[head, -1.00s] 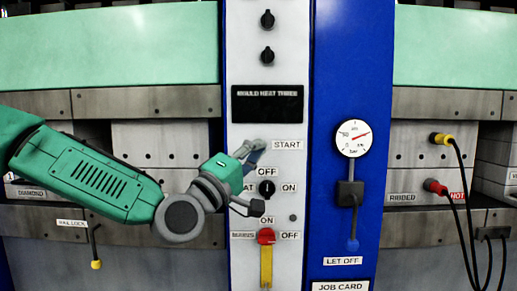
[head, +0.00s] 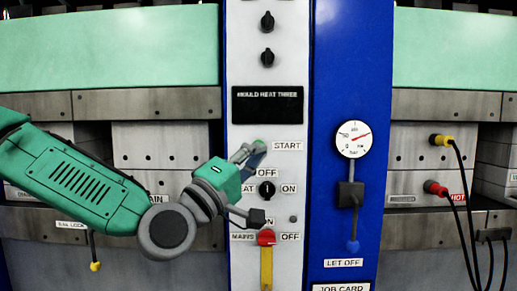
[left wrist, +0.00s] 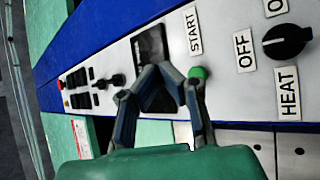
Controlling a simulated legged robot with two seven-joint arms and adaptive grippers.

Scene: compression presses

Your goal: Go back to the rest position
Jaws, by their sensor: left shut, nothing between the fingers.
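My left gripper (head: 258,148) is in front of the white control panel (head: 240,50), near the START label (head: 287,146). Its fingers are shut with nothing between them. In the left wrist view the fingertips (left wrist: 160,68) come together in front of the panel, beside the green start button (left wrist: 198,72). I cannot tell whether a finger touches that button. The black heat knob (left wrist: 287,42) is to the right in that view. My right gripper is not in view.
A red-topped mains lever (head: 266,238) is below my gripper. A blue panel with a gauge (head: 353,139) and a let-off handle (head: 351,244) stands to the right. Black cables (head: 470,220) hang at the far right. A small yellow-tipped lever (head: 95,266) is below my left arm.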

